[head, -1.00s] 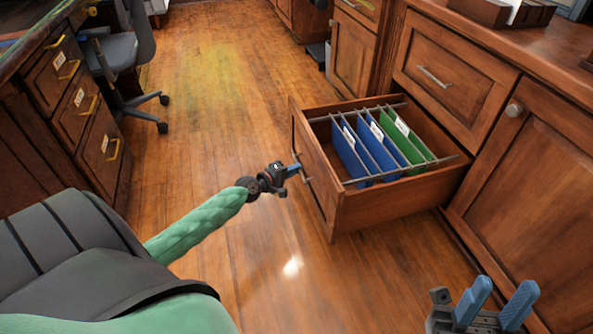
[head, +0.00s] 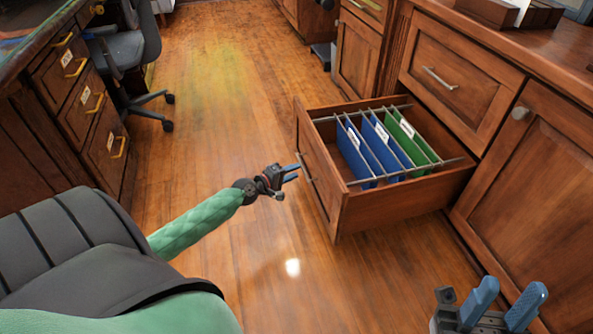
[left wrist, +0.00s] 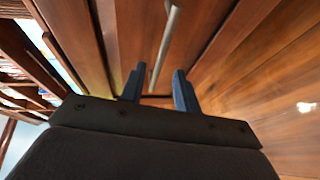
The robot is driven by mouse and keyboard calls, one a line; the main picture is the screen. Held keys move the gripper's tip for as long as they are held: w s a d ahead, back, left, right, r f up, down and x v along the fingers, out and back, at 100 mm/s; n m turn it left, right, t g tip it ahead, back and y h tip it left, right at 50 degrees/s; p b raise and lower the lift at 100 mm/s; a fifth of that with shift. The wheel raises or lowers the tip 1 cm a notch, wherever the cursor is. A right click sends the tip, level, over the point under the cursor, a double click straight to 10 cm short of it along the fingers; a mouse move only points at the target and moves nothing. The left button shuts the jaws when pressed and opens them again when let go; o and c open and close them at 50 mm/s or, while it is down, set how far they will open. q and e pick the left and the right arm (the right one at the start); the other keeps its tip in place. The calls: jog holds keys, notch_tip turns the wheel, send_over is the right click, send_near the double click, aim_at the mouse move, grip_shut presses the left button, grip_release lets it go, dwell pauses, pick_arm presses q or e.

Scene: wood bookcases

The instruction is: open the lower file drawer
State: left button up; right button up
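The lower file drawer (head: 365,210) stands pulled well out of the cabinet in the head view. Blue and green hanging folders (head: 385,148) show inside it. Its bar handle (head: 307,170) is on the front panel, facing left. My left gripper (head: 297,172) is just left of the handle, its blue fingers apart. In the left wrist view the handle (left wrist: 166,45) runs up from between the open fingers (left wrist: 160,88), and nothing is clamped. My right gripper (head: 508,300) is at the bottom right of the head view, fingers apart and empty.
The closed upper drawer (head: 455,82) and a cabinet door (head: 530,180) are at the right. A desk with drawers (head: 90,100) and an office chair (head: 130,55) stand at the left. The wood floor (head: 210,110) between is clear.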

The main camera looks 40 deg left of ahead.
pick_arm(q)
jog(key=shift+v, duration=2.65)
